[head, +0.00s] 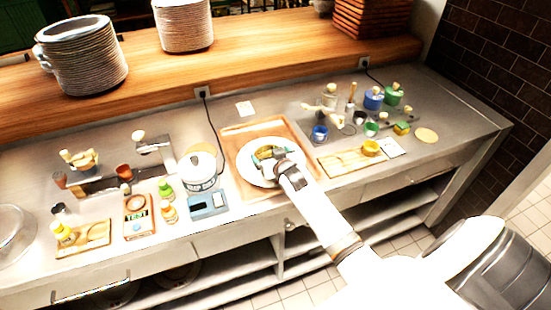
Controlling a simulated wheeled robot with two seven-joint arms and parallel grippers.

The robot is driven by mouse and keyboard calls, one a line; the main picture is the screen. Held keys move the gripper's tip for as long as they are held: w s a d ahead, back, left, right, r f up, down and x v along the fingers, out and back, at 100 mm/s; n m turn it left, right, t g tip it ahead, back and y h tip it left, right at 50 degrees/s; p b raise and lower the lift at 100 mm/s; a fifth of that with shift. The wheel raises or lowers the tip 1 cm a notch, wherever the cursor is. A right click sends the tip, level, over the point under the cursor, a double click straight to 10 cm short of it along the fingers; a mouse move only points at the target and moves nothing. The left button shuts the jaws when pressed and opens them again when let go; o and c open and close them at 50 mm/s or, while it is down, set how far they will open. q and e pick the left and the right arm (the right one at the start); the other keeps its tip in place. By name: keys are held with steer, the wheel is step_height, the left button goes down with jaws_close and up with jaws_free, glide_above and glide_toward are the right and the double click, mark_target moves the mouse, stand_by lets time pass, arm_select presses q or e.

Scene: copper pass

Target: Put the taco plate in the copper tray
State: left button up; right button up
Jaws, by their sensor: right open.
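The copper tray (232,139) lies flat on the steel counter near the middle of the head view. The white taco plate (249,174) sits within the tray's rim, with the taco food (268,152) on it. My right gripper (279,164) is open at the near right part of the plate, by the food. Its fingers and the arm behind them hide part of the plate and the tray's near right side. I cannot tell whether the fingers touch the plate. My left gripper is out of view.
A white lidded pot (199,172) and a blue-grey device (208,204) stand close left of the tray. A wooden board (345,161) and several small jars are to the right. Plate stacks (85,58) stand on the wooden shelf (150,75) behind.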

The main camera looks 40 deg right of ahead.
steer(key=b+v, duration=0.1)
steer(key=v, duration=1.1)
steer(key=shift+f, duration=0.1)
steer(key=s+a+f+n+g+y, duration=0.1)
steer(key=s+a+f+n+g, duration=0.15)
steer(key=s+a, duration=0.4)
steer(key=s+a+f+n+g+y, duration=0.1)
steer(key=s+a+f+g, duration=0.2)
steer(key=s, duration=0.7)
steer(key=s+a+f+n+g+y, duration=0.1)
steer(key=s+a+g, duration=0.35)
steer(key=s, duration=0.35)
step_height(320, 180, down, 28)
steer(key=s+b, duration=0.1)
steer(key=s, duration=0.1)
steer(key=s+d+f+g+b, duration=0.1)
steer(key=s+d+f+g, duration=0.1)
steer(key=s+f, duration=1.3)
steer(key=shift+s+d+f+n, duration=0.3)
steer(key=shift+d+f+n, duration=0.05)
steer(key=shift+f, duration=0.35)
